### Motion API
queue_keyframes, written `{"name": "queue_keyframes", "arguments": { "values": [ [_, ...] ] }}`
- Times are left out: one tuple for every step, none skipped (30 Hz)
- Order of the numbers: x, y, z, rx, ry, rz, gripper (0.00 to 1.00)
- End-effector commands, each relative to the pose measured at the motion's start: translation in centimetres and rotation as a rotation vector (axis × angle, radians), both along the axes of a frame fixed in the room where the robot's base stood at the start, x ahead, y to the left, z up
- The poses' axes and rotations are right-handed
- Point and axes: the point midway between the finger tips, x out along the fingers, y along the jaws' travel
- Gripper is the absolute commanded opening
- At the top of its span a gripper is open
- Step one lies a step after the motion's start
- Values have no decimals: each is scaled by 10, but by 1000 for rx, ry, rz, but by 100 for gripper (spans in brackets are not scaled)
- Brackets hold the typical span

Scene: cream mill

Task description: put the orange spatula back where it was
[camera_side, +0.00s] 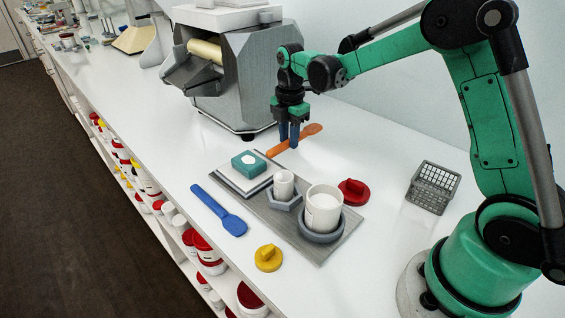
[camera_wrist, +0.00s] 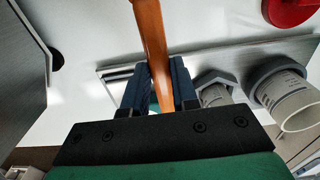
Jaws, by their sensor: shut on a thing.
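The orange spatula (camera_side: 298,140) is between the fingers of my gripper (camera_side: 289,137) in the side view, near the back end of the grey tray. It lies roughly level, and I cannot tell whether it touches the white counter. In the wrist view the orange spatula (camera_wrist: 152,45) runs up from between the two blue fingers of my gripper (camera_wrist: 160,90), which are shut on it. A blue spatula (camera_side: 221,212) lies on the counter at the left of the tray.
The grey tray (camera_side: 318,250) holds a teal block on a white pad (camera_side: 246,161), a small white cup (camera_side: 284,184) and a larger white jar (camera_side: 322,208). Yellow (camera_side: 268,258) and red (camera_side: 353,191) lids and a grey basket (camera_side: 432,187) stand nearby. A grey mill (camera_side: 245,80) stands behind.

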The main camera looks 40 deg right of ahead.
Motion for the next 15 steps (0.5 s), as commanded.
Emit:
{"name": "queue_keyframes", "arguments": {
  "values": [
    [0, 0, 0, 0, 0, 0, 0],
    [0, 0, 0, 0, 0, 0, 0],
    [0, 0, 0, 0, 0, 0, 0],
    [0, 0, 0, 0, 0, 0, 0],
    [0, 0, 0, 0, 0, 0, 0],
    [0, 0, -1, 0, 0, 0, 0],
    [0, 0, -2, 0, 0, 0, 0],
    [0, 0, -3, 0, 0, 0, 0],
    [0, 0, -5, 0, 0, 0, 0],
    [0, 0, -5, 0, 0, 0, 0],
    [0, 0, -6, 0, 0, 0, 0],
    [0, 0, -8, 0, 0, 0, 0],
    [0, 0, -8, 0, 0, 0, 0],
    [0, 0, -9, 0, 0, 0, 0],
    [0, 0, -9, 0, 0, 0, 29]
  ]
}}
